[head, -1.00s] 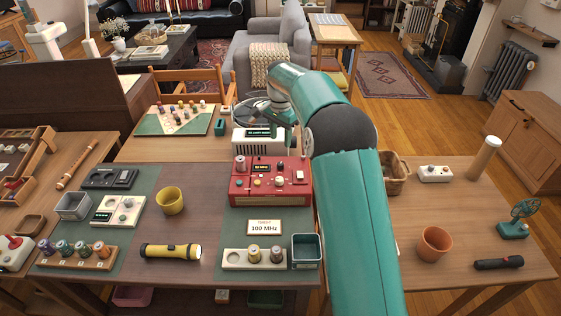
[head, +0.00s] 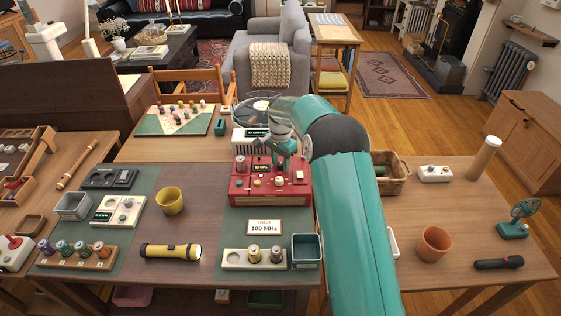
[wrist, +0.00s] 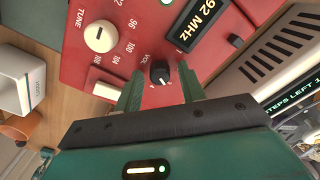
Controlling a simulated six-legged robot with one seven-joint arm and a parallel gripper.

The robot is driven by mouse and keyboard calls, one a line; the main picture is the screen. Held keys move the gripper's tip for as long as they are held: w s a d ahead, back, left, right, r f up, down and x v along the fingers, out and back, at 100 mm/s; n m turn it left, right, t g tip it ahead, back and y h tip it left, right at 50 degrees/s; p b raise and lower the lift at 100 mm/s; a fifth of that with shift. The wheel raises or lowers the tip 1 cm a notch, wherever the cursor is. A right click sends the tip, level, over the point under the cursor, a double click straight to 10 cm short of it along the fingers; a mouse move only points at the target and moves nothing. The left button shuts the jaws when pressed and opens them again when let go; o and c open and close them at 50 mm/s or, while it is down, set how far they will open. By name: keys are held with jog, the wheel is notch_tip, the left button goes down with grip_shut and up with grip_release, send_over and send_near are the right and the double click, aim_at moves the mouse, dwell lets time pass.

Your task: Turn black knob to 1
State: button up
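The red radio panel (head: 268,200) stands on the table in the head view. The wrist view shows it close up (wrist: 215,50), with a black knob (wrist: 160,72) beside the letters VOL. The knob has a pale pointer mark; I cannot read the small marks around it. My gripper (wrist: 161,76) is open, its two green fingers on either side of the black knob, with gaps visible. I cannot tell how deep the fingertips reach. In the head view my gripper (head: 284,154) is over the back of the radio, partly hidden by my arm.
On the panel are a cream dial knob (wrist: 98,37), a white button (wrist: 105,91) and a display (wrist: 200,20) reading 92 MHz. A card (head: 264,228) reading 100 MHz lies in front. A cream device (head: 245,142) stands close behind the radio.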

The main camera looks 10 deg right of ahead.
grip_shut()
jog(key=shift+n, duration=0.3)
jog(key=n, duration=1.9)
jog(key=shift+n, duration=0.3)
